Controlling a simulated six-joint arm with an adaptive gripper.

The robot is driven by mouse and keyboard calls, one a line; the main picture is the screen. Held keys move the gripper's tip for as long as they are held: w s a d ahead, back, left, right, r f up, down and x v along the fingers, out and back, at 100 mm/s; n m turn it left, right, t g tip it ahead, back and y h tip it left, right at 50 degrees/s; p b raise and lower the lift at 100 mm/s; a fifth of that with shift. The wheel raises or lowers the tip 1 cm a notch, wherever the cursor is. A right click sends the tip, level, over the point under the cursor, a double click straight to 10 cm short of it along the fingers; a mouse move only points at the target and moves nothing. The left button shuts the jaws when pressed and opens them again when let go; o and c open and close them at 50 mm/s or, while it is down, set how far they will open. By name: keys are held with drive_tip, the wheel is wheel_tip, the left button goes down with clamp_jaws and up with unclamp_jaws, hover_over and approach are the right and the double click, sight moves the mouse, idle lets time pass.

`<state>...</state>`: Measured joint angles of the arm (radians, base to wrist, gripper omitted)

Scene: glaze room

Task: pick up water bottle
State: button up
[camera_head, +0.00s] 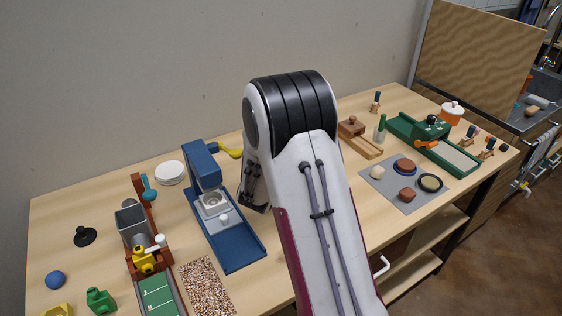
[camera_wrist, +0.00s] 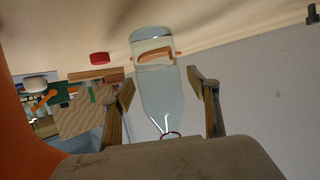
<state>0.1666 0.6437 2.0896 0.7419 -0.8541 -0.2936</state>
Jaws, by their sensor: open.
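The water bottle (camera_wrist: 163,95) is clear, with a wide body and a shoulder tapering to a narrow neck. In the wrist view it appears with its wide end up and its neck towards my gripper's palm. My gripper (camera_wrist: 161,84) is open, with one finger on each side of the bottle. Gaps show between the fingers and the glass, though depth is hard to judge. In the head view my arm hides the bottle, and the fingers cannot be made out.
A blue press-like machine (camera_head: 229,239) stands left of my arm, with a speckled mat (camera_head: 207,287) beside it. A wooden block on a board (camera_head: 362,143) and a grey mat (camera_head: 383,190) with small rounded pieces lie to the right. A red round piece (camera_wrist: 99,58) shows near the bottle.

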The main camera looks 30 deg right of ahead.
idle(0.5)
drive_tip(key=c, duration=1.3)
drive_tip(key=shift+c, duration=0.4)
drive_tip(key=shift+w+r, duration=0.1)
drive_tip(key=shift+r, duration=0.25)
wheel_tip(320, 180, up, 17)
idle(0.6)
drive_tip(key=shift+r, duration=0.15)
idle(0.8)
